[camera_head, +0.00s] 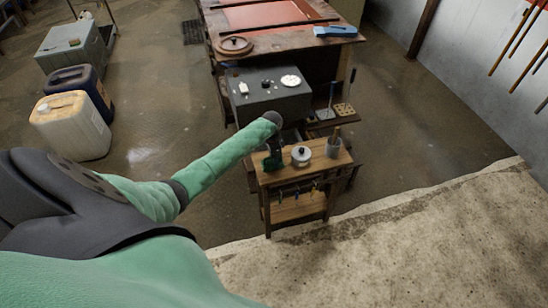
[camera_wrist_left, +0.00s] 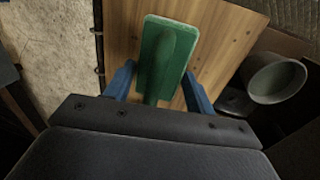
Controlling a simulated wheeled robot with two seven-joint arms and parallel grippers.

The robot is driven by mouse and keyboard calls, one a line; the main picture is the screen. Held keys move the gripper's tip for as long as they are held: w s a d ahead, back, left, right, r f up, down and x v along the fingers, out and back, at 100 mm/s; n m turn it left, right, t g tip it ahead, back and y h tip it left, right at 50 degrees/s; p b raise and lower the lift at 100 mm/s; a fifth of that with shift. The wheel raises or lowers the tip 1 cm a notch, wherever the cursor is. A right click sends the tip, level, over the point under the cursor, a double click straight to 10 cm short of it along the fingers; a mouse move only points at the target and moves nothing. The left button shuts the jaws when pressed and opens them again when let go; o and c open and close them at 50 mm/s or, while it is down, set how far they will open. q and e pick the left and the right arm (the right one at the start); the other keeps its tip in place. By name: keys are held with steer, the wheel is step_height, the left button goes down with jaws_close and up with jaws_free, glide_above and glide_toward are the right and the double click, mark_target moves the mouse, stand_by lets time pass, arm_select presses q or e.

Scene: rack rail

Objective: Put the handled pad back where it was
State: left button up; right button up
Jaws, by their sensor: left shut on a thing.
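The green handled pad (camera_wrist_left: 163,65) is between the two blue fingers of my left gripper (camera_wrist_left: 158,88) in the left wrist view, and the gripper is shut on its handle. Behind it is the wooden top of a small stand (camera_wrist_left: 220,35). In the head view the pad (camera_head: 272,163) shows at the left end of the stand (camera_head: 290,176), below my left gripper (camera_head: 273,147). I cannot tell whether the pad touches the wood. My right gripper is not in view.
A lidded pot (camera_head: 301,156) and a cup with utensils (camera_head: 333,150) stand on the stand right of the pad. Small items hang below its top. A dark box with knobs (camera_head: 268,98) is close behind. Jerrycans (camera_head: 70,130) stand on the floor at left.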

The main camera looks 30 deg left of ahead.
arm_select(q)
steer(key=o, duration=0.9)
steer(key=shift+r, duration=0.1)
